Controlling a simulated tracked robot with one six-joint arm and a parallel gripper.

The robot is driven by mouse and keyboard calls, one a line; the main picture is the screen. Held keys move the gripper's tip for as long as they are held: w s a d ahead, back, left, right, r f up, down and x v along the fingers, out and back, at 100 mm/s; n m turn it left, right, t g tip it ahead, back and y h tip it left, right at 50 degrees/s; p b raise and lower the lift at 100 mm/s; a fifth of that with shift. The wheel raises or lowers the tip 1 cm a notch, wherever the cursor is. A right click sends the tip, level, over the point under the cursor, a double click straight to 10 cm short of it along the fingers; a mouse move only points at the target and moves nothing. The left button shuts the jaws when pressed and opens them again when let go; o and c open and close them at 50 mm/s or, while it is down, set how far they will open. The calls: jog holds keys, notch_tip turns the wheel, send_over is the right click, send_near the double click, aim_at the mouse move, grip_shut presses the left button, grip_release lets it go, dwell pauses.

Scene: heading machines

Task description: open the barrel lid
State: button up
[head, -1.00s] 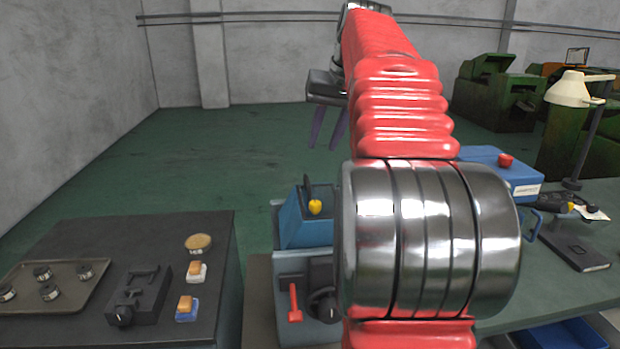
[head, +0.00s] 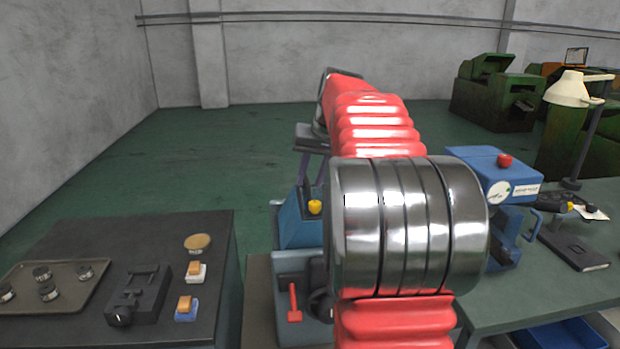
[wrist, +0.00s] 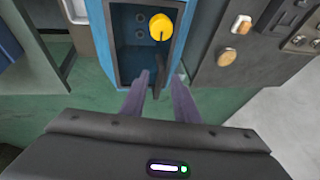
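I cannot clearly pick out a barrel or its lid. The nearest machine part is a blue housing (head: 296,234) with a yellow knob (head: 315,207). In the wrist view the blue housing (wrist: 117,47) frames a dark recess, with the yellow knob (wrist: 160,24) on top. A dark upright handle (wrist: 161,76) stands at its near edge. My gripper (wrist: 160,84) has its purple fingers apart, one on each side of this handle; contact cannot be told. In the head view my gripper (head: 311,172) is just above the housing, partly hidden by my arm.
Below the housing is a red lever (head: 294,303). At left, a dark bench (head: 60,240) holds a tray (head: 75,302), a small vise (head: 138,296) and switches. At right, a green table (head: 545,285) bears a blue box (head: 508,178) with a red button.

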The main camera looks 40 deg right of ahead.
jog(key=shift+w+f, duration=0.1)
jog(key=shift+f, duration=0.05)
grip_shut()
dwell(0.7)
